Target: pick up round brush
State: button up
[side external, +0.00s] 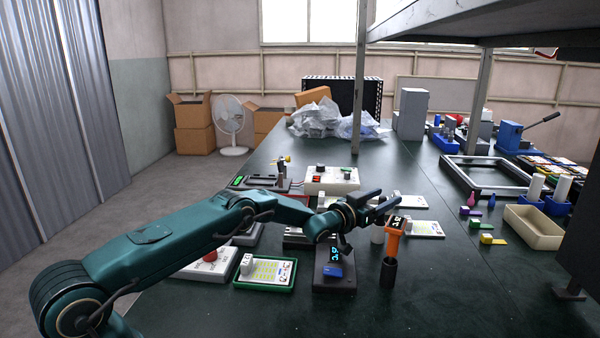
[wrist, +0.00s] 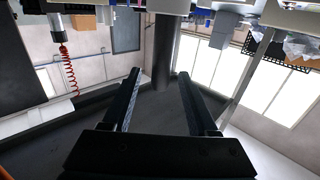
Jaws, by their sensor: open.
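I cannot make out a round brush for certain in either view. My gripper (side external: 388,202) is in the middle of the side external view, held above the dark green bench, with nothing seen between its fingers. In the wrist view my gripper (wrist: 158,74) shows two dark fingers spread apart with an empty gap. An orange-and-black tool with a small display (side external: 396,238) stands upright in a black cup (side external: 388,273), just right of and below my gripper in the side external view.
A black device with a blue display (side external: 335,272) and a green-edged tray (side external: 264,274) are near the front. A beige bin (side external: 533,228) and white cylinders in blue holders (side external: 536,187) are at right. A metal frame (side external: 487,185) lies behind them. Open bench shows at front right.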

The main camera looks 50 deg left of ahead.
grip_shut()
